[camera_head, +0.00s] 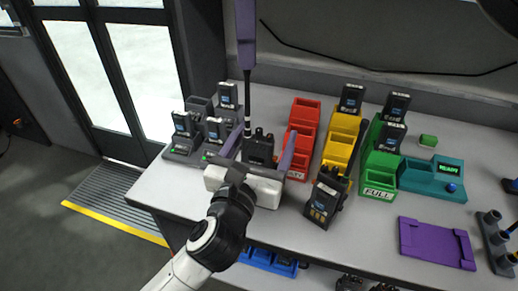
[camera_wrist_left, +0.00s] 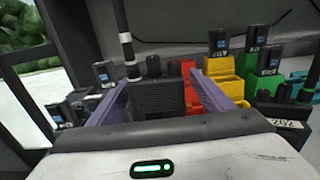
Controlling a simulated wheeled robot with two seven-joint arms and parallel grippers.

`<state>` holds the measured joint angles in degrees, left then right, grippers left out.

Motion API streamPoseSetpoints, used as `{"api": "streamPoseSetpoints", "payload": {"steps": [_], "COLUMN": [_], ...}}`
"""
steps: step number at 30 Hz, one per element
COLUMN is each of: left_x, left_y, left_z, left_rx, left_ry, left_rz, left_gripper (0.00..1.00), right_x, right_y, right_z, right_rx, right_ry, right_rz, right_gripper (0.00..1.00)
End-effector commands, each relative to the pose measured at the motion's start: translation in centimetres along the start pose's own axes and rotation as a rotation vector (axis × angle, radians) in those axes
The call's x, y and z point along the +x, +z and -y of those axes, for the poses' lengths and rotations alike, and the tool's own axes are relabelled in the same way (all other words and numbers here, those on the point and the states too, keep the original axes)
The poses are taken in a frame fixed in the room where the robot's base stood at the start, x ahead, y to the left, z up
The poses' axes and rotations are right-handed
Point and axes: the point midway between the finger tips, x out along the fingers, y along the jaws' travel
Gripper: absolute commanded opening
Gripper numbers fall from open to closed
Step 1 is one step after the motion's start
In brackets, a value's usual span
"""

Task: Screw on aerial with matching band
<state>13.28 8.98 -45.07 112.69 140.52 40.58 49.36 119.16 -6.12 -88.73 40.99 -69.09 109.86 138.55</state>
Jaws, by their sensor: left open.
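A black handheld radio (camera_head: 260,150) stands upright near the table's front left, and its front shows in the left wrist view (camera_wrist_left: 157,98). My open left gripper (camera_head: 260,146) has its purple fingers on either side of it; gaps appear beside the radio. A black aerial (camera_head: 247,92) with a white band stands upright over the radio's top left corner, also in the left wrist view (camera_wrist_left: 122,18). Its lower end is at or just above the radio; contact is unclear. My right gripper (camera_head: 246,62) comes from above, appearing shut on the aerial's top.
A second radio (camera_head: 324,201) with an aerial stands right of my left gripper. Red (camera_head: 304,112), yellow (camera_head: 341,137) and green bins stand behind. A teal READY box (camera_head: 432,178) and purple tray (camera_head: 436,243) are at right.

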Motion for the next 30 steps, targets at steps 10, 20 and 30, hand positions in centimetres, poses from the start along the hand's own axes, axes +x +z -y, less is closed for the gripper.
{"api": "streamPoseSetpoints", "payload": {"steps": [10, 20, 30], "left_x": [-6.2, -9.9, -10.0], "left_y": [-0.2, -0.1, -0.1], "left_z": [0.1, 0.1, 0.1], "left_rx": [-0.001, -0.001, -0.001], "left_ry": [-0.002, -0.002, -0.002], "left_rz": [-0.004, -0.002, -0.001], "left_gripper": [0.74, 0.74, 0.74], "right_x": [0.1, 0.2, 0.2], "right_y": [0.0, 0.0, 0.0], "right_z": [0.0, 0.0, 0.0], "right_rx": [0.000, 0.000, 0.000], "right_ry": [0.000, 0.000, 0.000], "right_rz": [0.000, 0.000, 0.000], "right_gripper": [0.30, 0.30, 0.30]}}
